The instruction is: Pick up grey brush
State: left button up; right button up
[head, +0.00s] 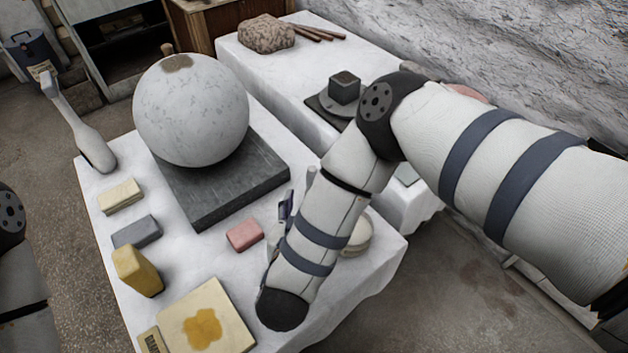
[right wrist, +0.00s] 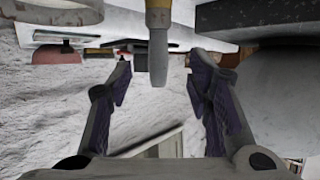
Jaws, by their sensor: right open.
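The brush shows in the right wrist view (right wrist: 158,45), with a grey shaft and a yellow part at the top of that upside-down picture. It lies between the two fingers of my right gripper (right wrist: 160,78), with gaps on both sides. My right gripper (head: 287,208) is open, low over the white table (head: 345,300), and mostly hidden by my forearm. My left gripper is out of the picture.
A large plaster sphere (head: 190,115) rests on a dark slab (head: 235,185). A pink block (head: 244,235), grey block (head: 137,232), yellow block (head: 138,270) and stained board (head: 205,320) lie nearby. A pale long tool (head: 90,145) is at the left edge. A second table (head: 270,70) stands behind.

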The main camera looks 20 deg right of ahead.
jog(key=b+x, duration=0.1)
jog(key=x, duration=0.7)
jog(key=shift+w+d+f, duration=0.15)
jog(key=shift+d+f, duration=0.1)
jog(key=shift+f, duration=0.1)
jog(key=shift+w+d, duration=0.1)
jog(key=shift+w, duration=0.2)
grip_shut()
